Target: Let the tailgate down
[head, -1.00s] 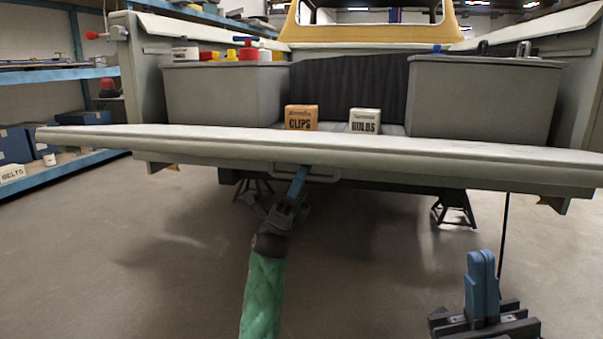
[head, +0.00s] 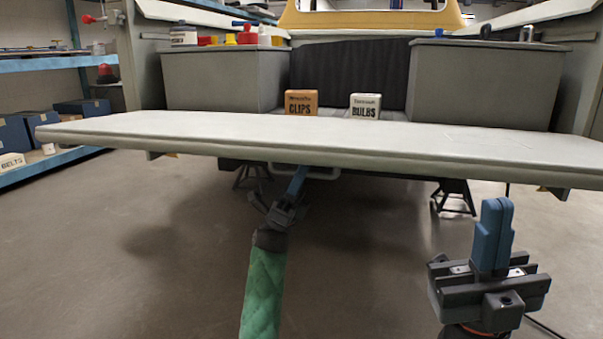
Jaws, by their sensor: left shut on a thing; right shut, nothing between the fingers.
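The tailgate (head: 330,136) is a wide pale grey panel at the rear of the truck bed. It is tipped down far enough that much of its inner face shows, close to level. A grey bar handle (head: 322,173) sits under its near edge. My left gripper (head: 298,182), on the green-sleeved arm, is shut on the handle from below; the panel edge partly hides the grip. My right gripper (head: 494,235) stands at the lower right, below and apart from the tailgate, with its blue fingers together and nothing between them.
Two grey bins (head: 222,80) (head: 482,88) stand in the bed, with a clips box (head: 301,103) and a bulbs box (head: 365,106) between them. Axle stands (head: 453,197) show under the truck. Blue shelving (head: 60,64) is at the left. The floor in front is clear.

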